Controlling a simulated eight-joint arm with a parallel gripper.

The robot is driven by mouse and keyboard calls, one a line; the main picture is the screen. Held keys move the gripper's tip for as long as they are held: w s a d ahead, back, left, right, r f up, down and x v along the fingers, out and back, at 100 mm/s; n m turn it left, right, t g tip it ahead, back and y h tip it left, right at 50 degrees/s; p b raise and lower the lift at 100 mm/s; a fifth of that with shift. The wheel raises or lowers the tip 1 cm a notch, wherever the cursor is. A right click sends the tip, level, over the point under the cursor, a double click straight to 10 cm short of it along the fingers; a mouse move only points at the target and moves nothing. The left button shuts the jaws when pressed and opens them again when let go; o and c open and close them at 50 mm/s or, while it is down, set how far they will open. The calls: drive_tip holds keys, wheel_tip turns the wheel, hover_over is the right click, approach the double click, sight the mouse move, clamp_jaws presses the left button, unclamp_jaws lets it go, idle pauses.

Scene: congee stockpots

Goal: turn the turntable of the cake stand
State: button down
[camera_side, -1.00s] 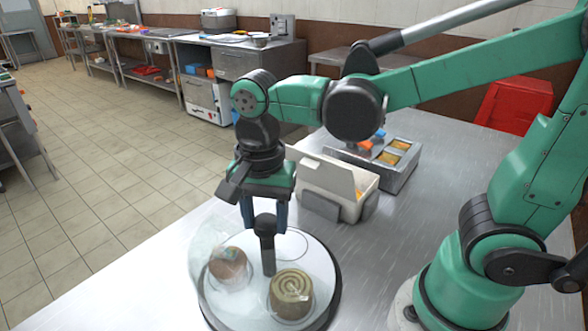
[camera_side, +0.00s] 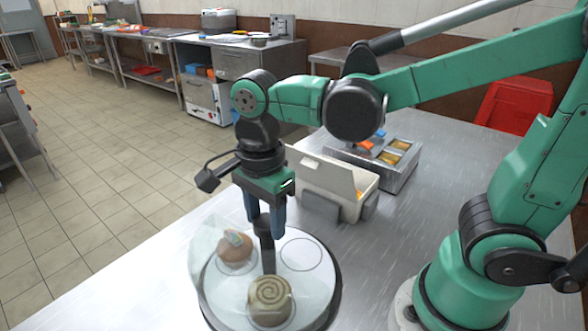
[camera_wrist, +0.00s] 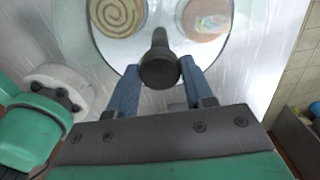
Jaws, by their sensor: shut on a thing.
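The cake stand's round white turntable (camera_side: 310,285) sits on the metal table, with a clear cover over its left side. A black upright post (camera_side: 268,258) stands on it. My gripper (camera_side: 265,228) points down and is shut on the top of this post, which also shows between the blue fingers in the wrist view (camera_wrist: 160,68). A cake with a spiral top (camera_side: 270,300) stands at the turntable's front, and a brown cake with a coloured patch on top (camera_side: 236,250) stands at its back left under the cover. An empty ring mark (camera_side: 301,255) shows at the back right.
A white open box (camera_side: 335,180) stands close behind the turntable. A metal container with yellow-filled compartments (camera_side: 385,162) is behind that. The table is clear to the right of the turntable, and its edge lies to the left.

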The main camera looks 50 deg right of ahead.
drive_tip(key=shift+m, duration=1.2)
drive_tip(key=shift+c, duration=1.7)
unclamp_jaws()
drive_tip(key=shift+r, duration=0.1)
drive_tip(key=shift+r, duration=2.75)
